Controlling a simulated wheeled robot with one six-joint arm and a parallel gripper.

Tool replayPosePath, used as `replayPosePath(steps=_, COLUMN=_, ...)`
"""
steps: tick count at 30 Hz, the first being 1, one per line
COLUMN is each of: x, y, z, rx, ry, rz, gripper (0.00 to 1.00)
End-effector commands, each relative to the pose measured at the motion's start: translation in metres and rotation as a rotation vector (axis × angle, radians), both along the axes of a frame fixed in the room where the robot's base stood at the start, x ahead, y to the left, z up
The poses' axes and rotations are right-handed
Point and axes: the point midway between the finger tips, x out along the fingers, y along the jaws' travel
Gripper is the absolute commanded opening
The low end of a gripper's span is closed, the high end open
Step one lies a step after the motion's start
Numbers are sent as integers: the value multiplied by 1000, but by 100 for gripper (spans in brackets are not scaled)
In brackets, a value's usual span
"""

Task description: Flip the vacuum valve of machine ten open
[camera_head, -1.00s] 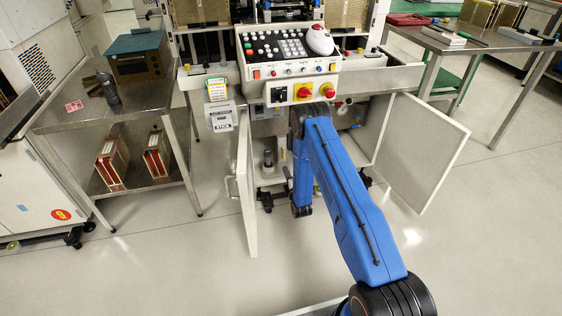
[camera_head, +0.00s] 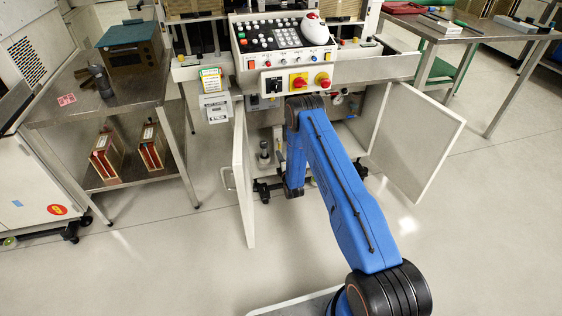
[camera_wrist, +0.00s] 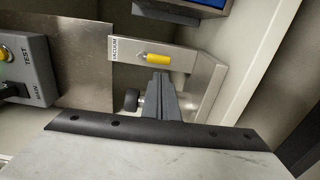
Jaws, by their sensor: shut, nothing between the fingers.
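The vacuum valve shows in the wrist view as a short yellow lever (camera_wrist: 155,59) on a metal bracket (camera_wrist: 185,62) labelled VACUUM. The lever lies roughly level, pointing right from its metal pivot. My gripper (camera_wrist: 160,76) has its dark fingers shut and empty, just below the lever in the picture. I cannot tell whether the tips touch it. In the head view, my blue arm reaches into the open lower cabinet of the machine (camera_head: 290,68), and it hides the valve and my gripper.
The open left door (camera_head: 242,180) and right door (camera_head: 416,145) flank my arm. In the wrist view, a grey switch box (camera_wrist: 28,68) marked TEST and MAIN is at left, and a round dark knob (camera_wrist: 131,100) is left of the fingers. A steel table (camera_head: 125,98) stands at left.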

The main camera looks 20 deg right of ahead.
Motion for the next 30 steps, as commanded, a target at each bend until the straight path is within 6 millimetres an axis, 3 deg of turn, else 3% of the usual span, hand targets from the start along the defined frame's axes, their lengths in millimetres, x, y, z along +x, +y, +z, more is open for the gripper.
replayPosePath(steps=3, x=17, y=0, z=0, rx=0, ry=-2, rz=0, gripper=0)
replayPosePath(steps=9, x=32, y=1, z=0, rx=0, ry=0, rz=0, gripper=0)
replayPosePath(steps=30, x=35, y=-1, z=-1, rx=-46, ry=0, rz=0, gripper=0)
